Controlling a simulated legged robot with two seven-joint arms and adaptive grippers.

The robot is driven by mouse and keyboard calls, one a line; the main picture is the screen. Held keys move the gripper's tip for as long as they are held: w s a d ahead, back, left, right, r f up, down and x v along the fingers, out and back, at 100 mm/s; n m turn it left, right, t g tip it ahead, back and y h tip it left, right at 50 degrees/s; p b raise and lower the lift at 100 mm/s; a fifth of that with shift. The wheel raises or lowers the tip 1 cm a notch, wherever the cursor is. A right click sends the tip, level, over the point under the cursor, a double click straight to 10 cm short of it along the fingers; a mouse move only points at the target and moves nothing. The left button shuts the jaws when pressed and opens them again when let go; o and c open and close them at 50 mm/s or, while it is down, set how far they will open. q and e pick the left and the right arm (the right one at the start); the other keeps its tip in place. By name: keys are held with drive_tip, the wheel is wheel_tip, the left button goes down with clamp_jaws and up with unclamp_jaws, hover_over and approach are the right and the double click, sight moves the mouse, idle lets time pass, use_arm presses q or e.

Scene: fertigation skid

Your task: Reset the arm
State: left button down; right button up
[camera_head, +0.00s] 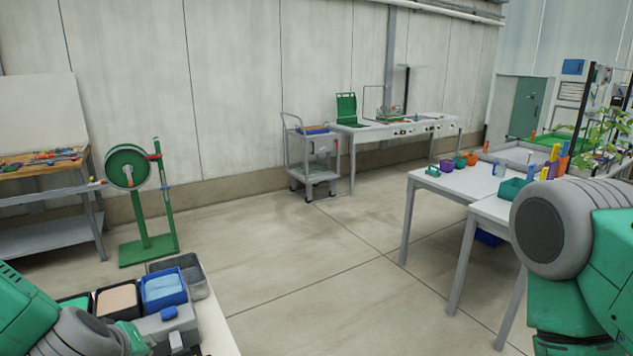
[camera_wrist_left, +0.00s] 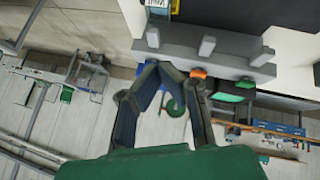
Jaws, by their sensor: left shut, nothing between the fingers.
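My left arm, green and grey, enters the head view at the lower left; its gripper cannot be made out there. In the left wrist view my left gripper (camera_wrist_left: 170,72) has its dark fingers angled together at the tips, shut and empty. It appears beside a grey block with upright posts (camera_wrist_left: 225,62), but whether it touches cannot be told. My right arm fills the right edge of the head view; its gripper is outside the frame.
Bins, including a blue bin (camera_head: 163,287), stand on the near table at lower left. A green reel stand (camera_head: 130,170) and a grey cart (camera_head: 312,155) stand beyond. White tables (camera_head: 460,182) with small containers are at right. The middle floor (camera_head: 300,255) is clear.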

use_arm(q)
drive_tip(key=s+f+m+g+h, duration=0.1)
drive_tip(key=s+f+m+g, duration=0.3)
drive_tip(key=s+f, duration=0.8)
drive_tip(key=s+f+m+g, duration=0.35)
drive_tip(key=s+f, duration=0.45)
drive_tip(key=s, duration=0.7)
wheel_tip(320, 180, down, 12)
drive_tip(key=d+m+b, duration=0.1)
drive_tip(key=m+b, duration=0.1)
drive_tip(key=b, duration=1.1)
drive_tip(key=shift+w+d+f, duration=0.25)
drive_tip(key=shift+w+d, duration=0.1)
drive_tip(key=shift+d, duration=0.05)
